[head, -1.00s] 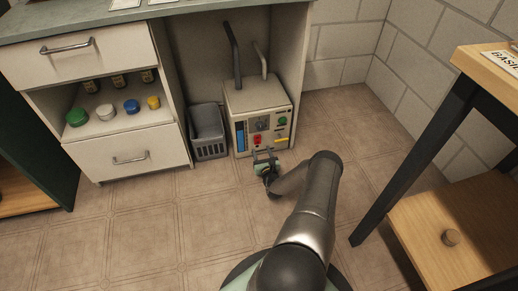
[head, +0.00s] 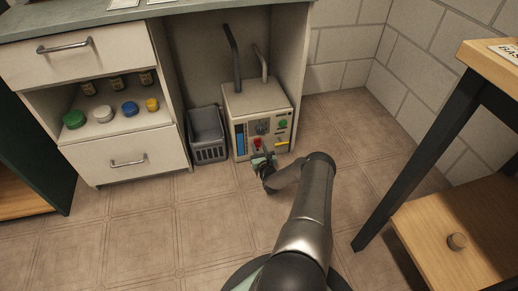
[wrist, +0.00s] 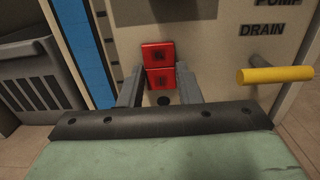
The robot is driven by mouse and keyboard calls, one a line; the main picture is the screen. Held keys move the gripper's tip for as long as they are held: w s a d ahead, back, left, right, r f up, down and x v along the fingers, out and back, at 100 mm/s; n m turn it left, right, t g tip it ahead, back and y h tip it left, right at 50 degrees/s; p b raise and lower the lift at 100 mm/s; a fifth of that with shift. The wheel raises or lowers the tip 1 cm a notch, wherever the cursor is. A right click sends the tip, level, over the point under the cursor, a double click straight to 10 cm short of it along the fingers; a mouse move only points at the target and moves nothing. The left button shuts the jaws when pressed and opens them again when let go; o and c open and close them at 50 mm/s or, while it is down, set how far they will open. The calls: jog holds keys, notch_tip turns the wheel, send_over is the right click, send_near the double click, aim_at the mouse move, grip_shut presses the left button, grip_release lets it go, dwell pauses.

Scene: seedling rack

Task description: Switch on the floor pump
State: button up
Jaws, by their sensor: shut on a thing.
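The floor pump (head: 262,97) is a cream box under the counter with pipes rising behind its top. Its front panel has a red rocker switch (head: 257,142), a dark dial, a green knob and a yellow lever. In the wrist view the red switch (wrist: 158,54) shows two square halves, one above the other. My gripper (head: 260,157) is at the panel's lower front. In the wrist view my gripper's (wrist: 158,78) fingers stand on either side of the switch's lower half, shut on it. The exact finger contact is partly hidden.
The yellow lever (wrist: 275,75) sticks out right of my gripper, below the DRAIN label. A grey basket (head: 208,135) stands left of the pump. A drawer cabinet (head: 128,157) is further left, and a wooden-shelved table (head: 420,215) stands right. Floor in front is open.

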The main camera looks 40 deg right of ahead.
jog(key=shift+f+t+h, duration=0.25)
jog(key=shift+t+h, duration=0.05)
jog(key=shift+t, duration=0.2)
jog(key=shift+w+f+t+h, duration=0.1)
jog(key=shift+t+h, duration=0.2)
jog(key=shift+t, duration=0.6)
jog(key=o, duration=1)
jog(key=shift+s+p, duration=0.3)
jog(key=shift+s, duration=0.1)
jog(key=p+v, duration=0.1)
jog(key=v, duration=0.6)
jog(key=shift+w+f, duration=0.1)
